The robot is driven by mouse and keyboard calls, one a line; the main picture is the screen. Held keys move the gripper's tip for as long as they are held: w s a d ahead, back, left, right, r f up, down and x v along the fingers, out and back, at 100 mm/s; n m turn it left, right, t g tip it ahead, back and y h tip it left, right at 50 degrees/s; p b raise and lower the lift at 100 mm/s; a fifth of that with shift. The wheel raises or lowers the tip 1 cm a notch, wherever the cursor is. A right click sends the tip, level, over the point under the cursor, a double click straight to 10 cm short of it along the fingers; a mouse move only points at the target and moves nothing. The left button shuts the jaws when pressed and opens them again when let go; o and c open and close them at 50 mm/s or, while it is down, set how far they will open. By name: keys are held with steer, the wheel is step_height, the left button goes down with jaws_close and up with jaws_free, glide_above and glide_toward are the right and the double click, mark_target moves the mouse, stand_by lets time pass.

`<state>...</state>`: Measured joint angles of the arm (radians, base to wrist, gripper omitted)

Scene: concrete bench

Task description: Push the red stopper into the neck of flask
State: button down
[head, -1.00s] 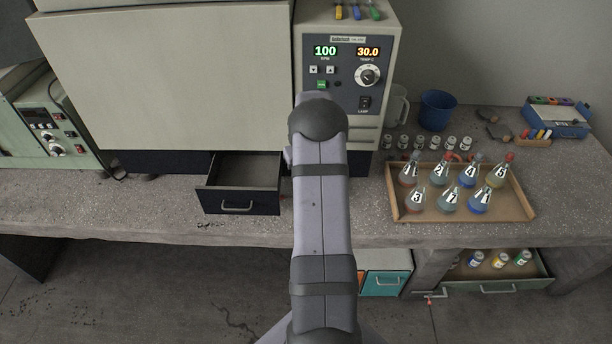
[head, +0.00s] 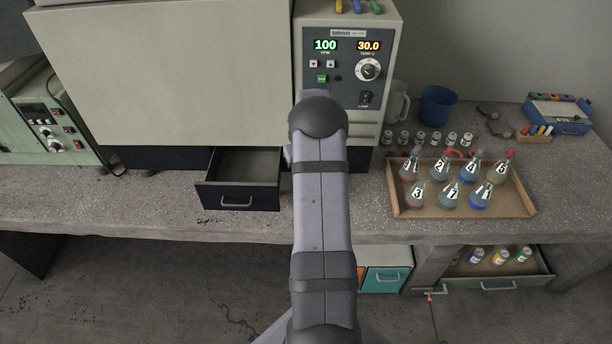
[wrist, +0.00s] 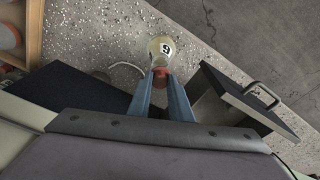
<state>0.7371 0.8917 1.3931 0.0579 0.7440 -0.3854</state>
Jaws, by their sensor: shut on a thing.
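In the wrist view a flask (wrist: 163,48) with a round white label marked 6 stands over the speckled bench, its neck toward my gripper. A red stopper (wrist: 160,72) is at its neck, between my fingertips. My gripper (wrist: 161,78) has two blue fingers closed on the red stopper. I cannot tell how deep the stopper sits in the neck. In the head view my own arm hides the gripper and this flask.
A wooden tray (head: 520,214) with several numbered flasks stands on the bench at right. An open dark drawer (head: 238,199) juts out left of my arm; it also shows close to the gripper in the wrist view (wrist: 222,110). Several small vials (head: 435,138) stand behind the tray.

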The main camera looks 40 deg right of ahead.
steer(key=shift+f+b, duration=0.95)
steer(key=shift+f, duration=0.45)
stand_by(0.8)
steer(key=c, duration=1.5)
jaws_free()
steer(key=shift+c, duration=0.2)
steer(key=shift+o, duration=0.7)
steer(key=o, duration=0.4)
steer(key=shift+r+p, duration=3.05)
steer(key=shift+r, duration=1.45)
